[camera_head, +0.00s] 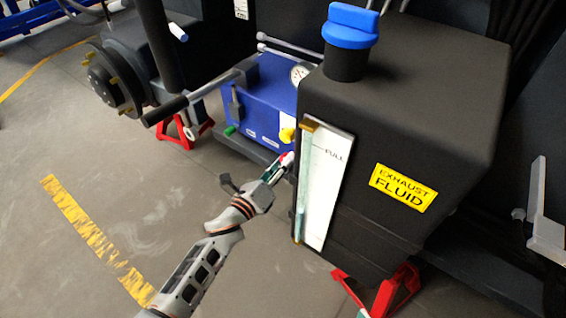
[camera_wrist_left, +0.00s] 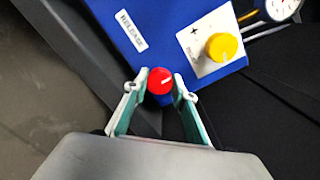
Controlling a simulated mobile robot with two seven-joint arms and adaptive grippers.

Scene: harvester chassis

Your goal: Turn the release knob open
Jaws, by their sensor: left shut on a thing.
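The red release knob (camera_wrist_left: 160,81) sits at the lower edge of the blue box, below the RELEASE label (camera_wrist_left: 131,30). It has a white line on its face. My left gripper (camera_wrist_left: 160,88) is shut on the red knob, one finger on each side. In the head view the left gripper (camera_head: 284,163) reaches the front of the blue box (camera_head: 262,100), and the knob shows as a small bit of red (camera_head: 286,158) at the fingertips. My right gripper is not in view.
A yellow knob (camera_wrist_left: 221,47) on a white plate is near the red knob. A gauge (camera_head: 299,74) is on top of the box. The black exhaust fluid tank (camera_head: 430,110) with a blue cap (camera_head: 350,25) stands close on the right. A red stand (camera_head: 186,132) is at left.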

